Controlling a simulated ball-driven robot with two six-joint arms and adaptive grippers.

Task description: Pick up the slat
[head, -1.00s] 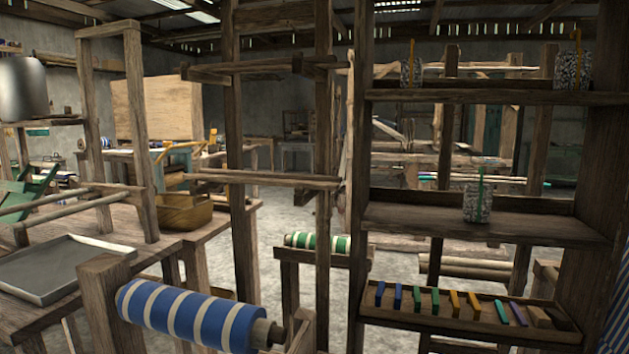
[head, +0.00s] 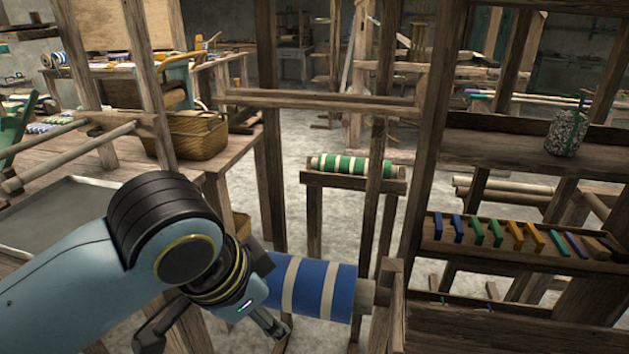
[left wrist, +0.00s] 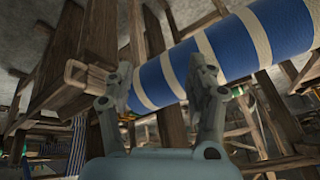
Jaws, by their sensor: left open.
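I cannot make out for sure which piece is the slat; many wooden bars and rails are in view. My left gripper (head: 212,336) is low in the head view, partly hidden by its own arm, beside the blue-and-white striped cloth roll (head: 318,288). In the left wrist view my left gripper (left wrist: 160,76) has its fingers apart with nothing held between them. The cloth roll (left wrist: 245,45) crosses behind the fingertips there; I cannot tell whether they touch it. My right gripper is not in view.
A shelf unit (head: 490,127) on the right holds a speckled jar (head: 566,132) and a tray (head: 500,255) of coloured pieces. A green striped roll (head: 355,167) lies on a wooden stand. A grey tray (head: 60,222) lies on the left table. Bare floor shows in the middle.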

